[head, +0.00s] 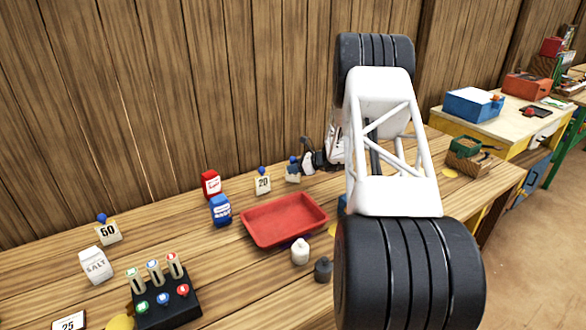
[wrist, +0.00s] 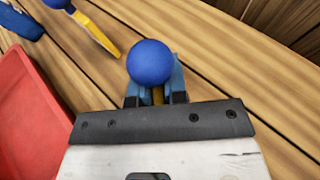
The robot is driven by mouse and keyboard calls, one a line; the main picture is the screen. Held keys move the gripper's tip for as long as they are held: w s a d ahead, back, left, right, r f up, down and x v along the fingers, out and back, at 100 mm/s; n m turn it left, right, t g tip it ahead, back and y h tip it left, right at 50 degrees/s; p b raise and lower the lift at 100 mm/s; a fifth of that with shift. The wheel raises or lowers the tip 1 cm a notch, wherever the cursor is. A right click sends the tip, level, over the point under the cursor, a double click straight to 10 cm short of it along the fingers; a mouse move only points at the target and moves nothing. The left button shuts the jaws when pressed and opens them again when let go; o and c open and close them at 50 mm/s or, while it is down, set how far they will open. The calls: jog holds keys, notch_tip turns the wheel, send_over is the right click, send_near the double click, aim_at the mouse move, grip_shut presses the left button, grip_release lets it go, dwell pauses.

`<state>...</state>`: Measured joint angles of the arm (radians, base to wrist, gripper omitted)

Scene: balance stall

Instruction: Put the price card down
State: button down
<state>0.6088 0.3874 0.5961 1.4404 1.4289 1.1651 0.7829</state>
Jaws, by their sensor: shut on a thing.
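My gripper (wrist: 154,92) is shut on the blue ball knob (wrist: 150,62) of a price card. In the head view, my gripper (head: 297,164) is behind the red tray, close to the wall. The held card (head: 292,179) is small there and partly hidden by the fingers; its number cannot be read. It is at or just above the table top; I cannot tell whether it touches. A price card marked 70 (head: 263,186) stands to its left, and its yellow edge shows in the wrist view (wrist: 98,33).
The red tray (head: 285,240) lies in front, with a white bottle (head: 300,252) and a dark bottle (head: 323,269) nearby. Blue (head: 220,211) and red (head: 211,184) packets stand left. Cards 50 (head: 108,233) and 25 (head: 69,322) are farther left. My arm hides the table's right part.

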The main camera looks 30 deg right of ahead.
jog(key=shift+f, duration=0.1)
jog(key=c, duration=1.1)
grip_release()
jog(key=shift+c, duration=0.2)
jog(key=shift+s+d+r, duration=0.1)
jog(key=shift+r, duration=0.1)
jog(key=v, duration=1.1)
jog(key=shift+s+d+r, duration=0.2)
